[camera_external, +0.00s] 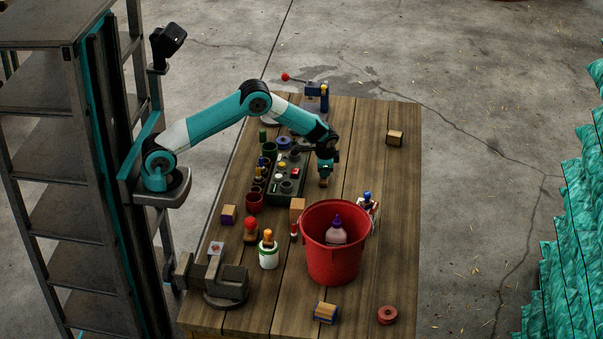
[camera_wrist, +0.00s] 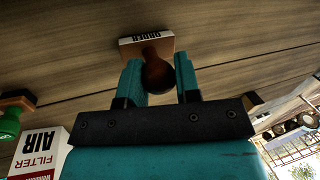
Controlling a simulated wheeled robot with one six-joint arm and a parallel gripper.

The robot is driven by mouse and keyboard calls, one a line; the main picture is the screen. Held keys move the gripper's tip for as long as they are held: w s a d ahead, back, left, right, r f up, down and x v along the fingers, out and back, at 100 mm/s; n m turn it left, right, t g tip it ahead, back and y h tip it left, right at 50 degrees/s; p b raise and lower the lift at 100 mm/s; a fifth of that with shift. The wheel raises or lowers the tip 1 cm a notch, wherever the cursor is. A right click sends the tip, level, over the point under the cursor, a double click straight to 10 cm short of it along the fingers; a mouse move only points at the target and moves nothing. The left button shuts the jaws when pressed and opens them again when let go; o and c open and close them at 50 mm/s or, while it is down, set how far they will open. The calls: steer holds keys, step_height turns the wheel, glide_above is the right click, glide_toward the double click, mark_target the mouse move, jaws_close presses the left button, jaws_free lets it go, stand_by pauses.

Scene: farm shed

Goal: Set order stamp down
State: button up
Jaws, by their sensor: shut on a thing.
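The order stamp (camera_wrist: 147,44) has a wooden block with a pale side lettered ORDER and a round dark brown handle. In the wrist view my gripper (camera_wrist: 158,75) is shut on that handle, one teal finger on each side. In the external view my gripper (camera_external: 326,168) points down over the middle of the table, to the right of the dark tray. The order stamp (camera_external: 323,183) shows small beneath it, at or just above the boards. I cannot tell whether its underside touches the wood.
The wooden table (camera_external: 365,130) has bare boards right of my gripper. A red bucket (camera_external: 333,262) holding a bottle stands in front. A wooden block (camera_external: 395,138) lies back right. An air filter box (camera_wrist: 40,155) shows in the wrist view.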

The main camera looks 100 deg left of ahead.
steer(key=shift+f, duration=0.2)
steer(key=o, duration=0.9)
steer(key=shift+r, duration=0.2)
steer(key=b+v, duration=0.2)
steer(key=v, duration=1)
